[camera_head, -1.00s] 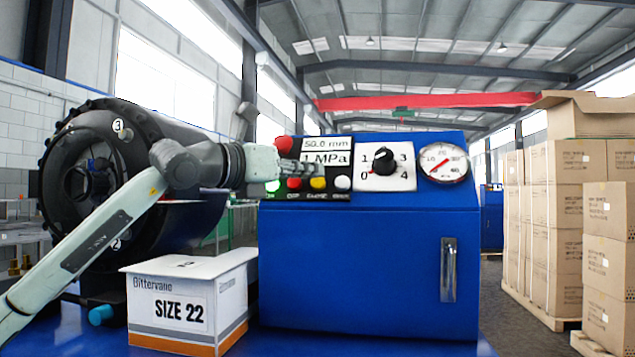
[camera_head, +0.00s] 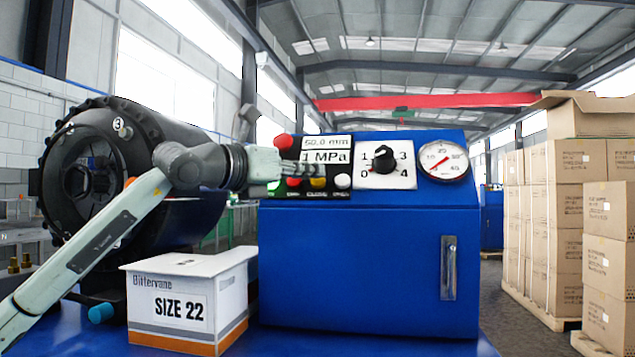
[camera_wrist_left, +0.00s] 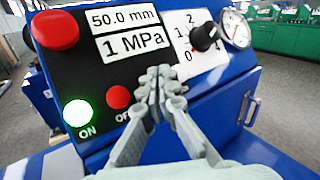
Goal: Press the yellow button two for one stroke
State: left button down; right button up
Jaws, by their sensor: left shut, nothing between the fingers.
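The yellow button (camera_head: 318,183) sits in the lower row of the black panel on the blue crimper (camera_head: 365,265), between a red button (camera_head: 293,182) and a white button (camera_head: 342,181). My left gripper (camera_head: 318,170) is shut and empty, with its tips just above the yellow button in the head view. I cannot tell whether they touch the panel. In the left wrist view, the shut fingers (camera_wrist_left: 160,82) point at the panel right of the red OFF button (camera_wrist_left: 118,97) and hide the yellow button. The green ON button (camera_wrist_left: 78,113) glows. My right gripper is not in view.
The display (camera_head: 326,156) reads 50.0 mm and 1 MPa. A black knob (camera_head: 384,159) and a gauge (camera_head: 443,160) are to the right. A big red button (camera_head: 284,142) is above left. A SIZE 22 box (camera_head: 185,310) stands below my arm.

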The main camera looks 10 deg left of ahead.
pick_arm(q)
jog(key=shift+w+f, duration=0.3)
jog(key=shift+w, duration=0.15)
dwell(0.8)
jog(key=shift+s, duration=0.15)
jog(key=shift+s+r+b, duration=0.35)
jog(key=shift+s+r, duration=0.15)
jog(key=shift+s, duration=0.15)
jog(key=shift+s+r, duration=0.7)
jog(key=shift+s, duration=0.35)
jog(key=shift+s+r, duration=0.7)
jog(key=shift+s, duration=0.3)
